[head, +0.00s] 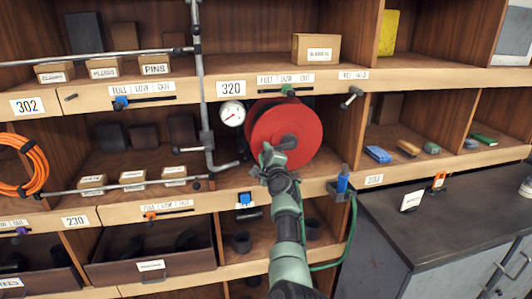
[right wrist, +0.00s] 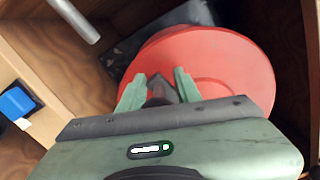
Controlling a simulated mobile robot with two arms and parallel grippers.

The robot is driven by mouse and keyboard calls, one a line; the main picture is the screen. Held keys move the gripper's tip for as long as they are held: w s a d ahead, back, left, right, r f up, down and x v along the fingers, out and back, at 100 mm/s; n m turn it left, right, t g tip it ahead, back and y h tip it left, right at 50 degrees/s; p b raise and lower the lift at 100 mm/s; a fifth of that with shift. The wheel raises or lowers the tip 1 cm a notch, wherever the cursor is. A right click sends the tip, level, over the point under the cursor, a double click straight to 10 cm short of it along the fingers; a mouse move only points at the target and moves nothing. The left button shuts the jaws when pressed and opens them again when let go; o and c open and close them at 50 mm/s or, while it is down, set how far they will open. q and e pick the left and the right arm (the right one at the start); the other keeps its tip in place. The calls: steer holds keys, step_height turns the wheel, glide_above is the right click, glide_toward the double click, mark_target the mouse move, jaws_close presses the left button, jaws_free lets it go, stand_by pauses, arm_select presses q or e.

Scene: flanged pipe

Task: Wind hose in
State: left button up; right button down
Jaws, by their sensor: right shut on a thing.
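The round red hose reel (head: 298,128) sits in the middle shelf bay under the label 320. Its grey crank (head: 288,142) stands out from the front of the disc. My right gripper (head: 270,155) is at the crank in front of the reel. In the right wrist view, its two green fingers (right wrist: 159,88) are shut on the dark crank handle (right wrist: 158,94), with the red disc (right wrist: 215,65) behind. A green hose (head: 349,235) hangs in a loop below the blue nozzle (head: 342,180) at the shelf edge. My arm hides part of the hose. My left gripper is out of view.
A pressure gauge (head: 232,114) and a vertical grey pipe (head: 201,80) stand left of the reel. A lever (head: 351,97) juts from the shelf edge above right. An orange coil (head: 20,165) hangs far left. A dark-topped bench (head: 440,225) stands at the right.

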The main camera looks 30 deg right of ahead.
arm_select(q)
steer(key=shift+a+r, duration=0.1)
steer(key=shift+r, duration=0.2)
arm_select(e)
steer(key=shift+a+m, duration=0.15)
steer(key=shift+m, duration=0.15)
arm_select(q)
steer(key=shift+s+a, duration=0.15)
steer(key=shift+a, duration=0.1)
arm_select(e)
steer(key=shift+f, duration=0.1)
steer(key=c, duration=1.1)
jaws_free()
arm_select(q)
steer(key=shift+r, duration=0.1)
arm_select(e)
steer(key=shift+r, duration=0.2)
